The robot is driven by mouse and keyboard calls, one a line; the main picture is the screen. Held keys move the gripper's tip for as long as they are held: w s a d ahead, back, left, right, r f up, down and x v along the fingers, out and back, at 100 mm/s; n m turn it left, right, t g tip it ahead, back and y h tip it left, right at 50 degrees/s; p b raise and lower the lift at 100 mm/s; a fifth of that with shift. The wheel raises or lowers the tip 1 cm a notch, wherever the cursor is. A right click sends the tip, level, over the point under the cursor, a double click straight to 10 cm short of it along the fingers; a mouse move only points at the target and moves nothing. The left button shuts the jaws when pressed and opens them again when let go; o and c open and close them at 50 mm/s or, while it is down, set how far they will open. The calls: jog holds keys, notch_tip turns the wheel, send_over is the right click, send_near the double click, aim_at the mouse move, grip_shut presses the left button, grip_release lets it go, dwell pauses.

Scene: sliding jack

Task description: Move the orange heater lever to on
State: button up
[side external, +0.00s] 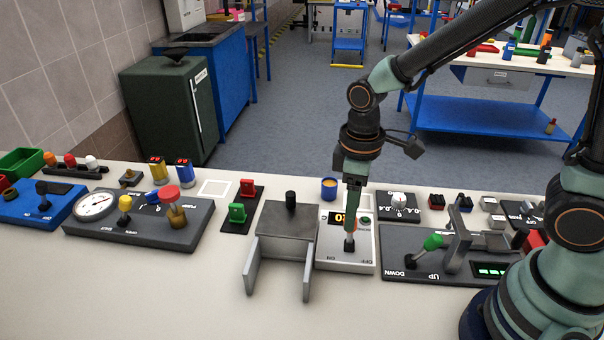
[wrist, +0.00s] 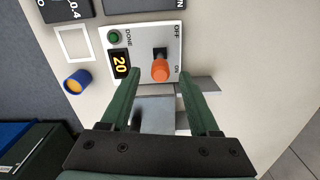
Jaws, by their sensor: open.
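The heater panel (side external: 347,262) is a white box with a yellow-digit display, a green DONE button and a black lever base. In the wrist view the same panel (wrist: 145,38) reads 20, with OFF and ON marked beside the lever. The orange lever knob (wrist: 160,71) stands nearer the ON word, but its true tilt is hard to judge. My gripper (wrist: 158,76) is open, its green fingers on either side of the knob with visible gaps. In the side view my gripper (side external: 350,230) points down over the lever and hides most of it.
A grey sliding jack (side external: 290,222) with two plates stands left of the panel. A dark board with a green-handled lever (side external: 432,242) lies to the right. A blue cup (side external: 329,187) stands behind. The table front is clear.

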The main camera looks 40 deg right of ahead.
jog(key=shift+f, duration=1.4)
grip_shut()
dwell(0.5)
